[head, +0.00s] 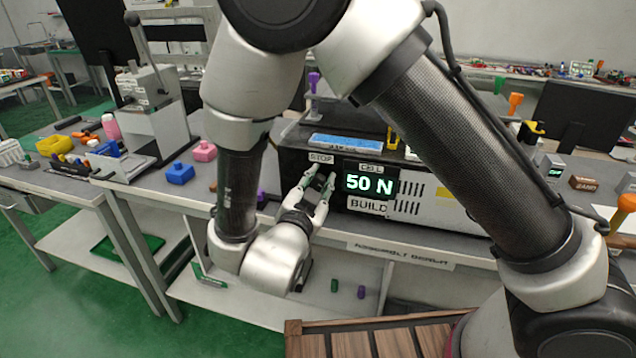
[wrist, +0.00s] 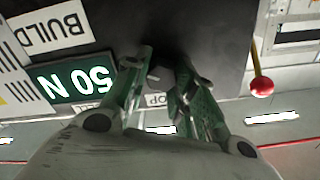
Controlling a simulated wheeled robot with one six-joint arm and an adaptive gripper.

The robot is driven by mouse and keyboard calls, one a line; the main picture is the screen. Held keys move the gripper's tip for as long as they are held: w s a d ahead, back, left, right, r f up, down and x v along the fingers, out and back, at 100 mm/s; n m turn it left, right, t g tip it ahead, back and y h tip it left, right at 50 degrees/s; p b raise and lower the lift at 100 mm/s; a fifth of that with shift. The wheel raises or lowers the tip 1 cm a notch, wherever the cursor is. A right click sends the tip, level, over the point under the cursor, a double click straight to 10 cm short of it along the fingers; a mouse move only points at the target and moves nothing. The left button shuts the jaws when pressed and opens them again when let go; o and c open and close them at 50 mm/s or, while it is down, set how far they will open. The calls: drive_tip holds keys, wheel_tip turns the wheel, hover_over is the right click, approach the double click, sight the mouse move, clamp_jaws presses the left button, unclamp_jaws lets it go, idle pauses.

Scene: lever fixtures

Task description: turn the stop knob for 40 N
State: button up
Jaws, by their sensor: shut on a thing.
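The dark test unit (head: 293,165) on the bench has a STOP label (head: 320,158) on its front. A display (head: 369,183) beside the label reads 50 N; it also shows upside down in the wrist view (wrist: 77,85). My gripper (head: 321,176) is at the front panel just below the STOP label. In the wrist view, the grey stop knob (wrist: 160,79) sits between my two fingertips (wrist: 163,88), and the gripper is shut on it. In the head view my fingers hide the knob.
A BUILD label (head: 368,205) and vent slots (head: 410,190) are on the panel right of my gripper. A blue block (head: 180,173) and a pink block (head: 204,151) stand on the bench to the left. A red ball-ended lever (wrist: 262,87) shows in the wrist view.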

drive_tip(key=n, duration=0.5)
drive_tip(key=shift+a+n, duration=0.1)
drive_tip(key=shift+n, duration=0.3)
drive_tip(key=n, duration=0.4)
drive_tip(key=shift+w+a+n, duration=0.1)
drive_tip(key=shift+n, duration=0.3)
drive_tip(key=o, duration=1)
drive_tip(key=shift+o, duration=0.2)
drive_tip(key=v, duration=1.2)
